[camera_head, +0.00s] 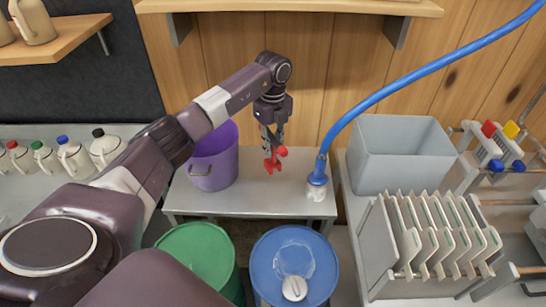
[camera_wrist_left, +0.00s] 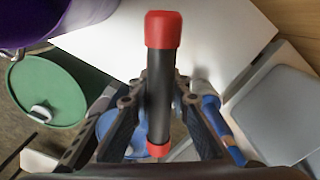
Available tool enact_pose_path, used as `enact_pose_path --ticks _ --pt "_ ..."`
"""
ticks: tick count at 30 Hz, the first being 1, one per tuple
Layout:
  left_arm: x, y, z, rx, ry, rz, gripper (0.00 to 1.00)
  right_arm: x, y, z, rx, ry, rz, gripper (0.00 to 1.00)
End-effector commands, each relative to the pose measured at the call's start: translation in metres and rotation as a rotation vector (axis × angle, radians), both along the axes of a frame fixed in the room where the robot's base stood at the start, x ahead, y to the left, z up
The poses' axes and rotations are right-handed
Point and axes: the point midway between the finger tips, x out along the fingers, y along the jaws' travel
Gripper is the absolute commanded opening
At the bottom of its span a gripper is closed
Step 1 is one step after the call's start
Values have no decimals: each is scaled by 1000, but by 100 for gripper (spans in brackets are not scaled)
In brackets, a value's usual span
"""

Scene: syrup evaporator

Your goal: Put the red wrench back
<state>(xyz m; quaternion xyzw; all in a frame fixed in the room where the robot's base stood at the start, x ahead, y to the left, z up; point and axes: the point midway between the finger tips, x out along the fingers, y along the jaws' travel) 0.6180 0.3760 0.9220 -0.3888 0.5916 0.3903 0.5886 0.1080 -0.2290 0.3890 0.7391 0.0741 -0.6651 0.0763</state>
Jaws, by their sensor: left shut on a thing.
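My left gripper (camera_head: 271,138) reaches down over the light grey side table (camera_head: 237,201) and is shut on the red wrench (camera_head: 271,165). In the head view, the wrench's red part shows just below the fingertips, between the purple bucket and the blue hose end. I cannot tell whether it touches the table. In the left wrist view, the wrench (camera_wrist_left: 162,32) is a black bar with red ends, between the two fingers of the left gripper (camera_wrist_left: 158,100). My right gripper is out of view.
A purple bucket (camera_head: 213,165) stands left of the gripper; a blue hose (camera_head: 365,102) ends at the right. Green (camera_head: 196,247) and blue (camera_head: 262,265) drums stand in front. A grey bin (camera_head: 395,155) and filter plates are at right. A wooden shelf (camera_head: 290,7) is above.

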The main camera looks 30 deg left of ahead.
Motion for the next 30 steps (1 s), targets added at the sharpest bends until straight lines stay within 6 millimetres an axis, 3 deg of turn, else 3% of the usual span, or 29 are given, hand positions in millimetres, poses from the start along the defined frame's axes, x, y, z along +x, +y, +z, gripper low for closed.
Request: enact_pose_path --ticks 5,12,19,30 --pt "2 0 -4 -3 -1 -5 0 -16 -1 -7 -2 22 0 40" --pt "1 1 -28 -2 0 -4 0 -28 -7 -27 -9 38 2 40" --pt "1 1 -48 -2 -1 -4 0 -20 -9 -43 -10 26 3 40" --pt "1 1 -49 -2 -1 -4 0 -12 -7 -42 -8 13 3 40"
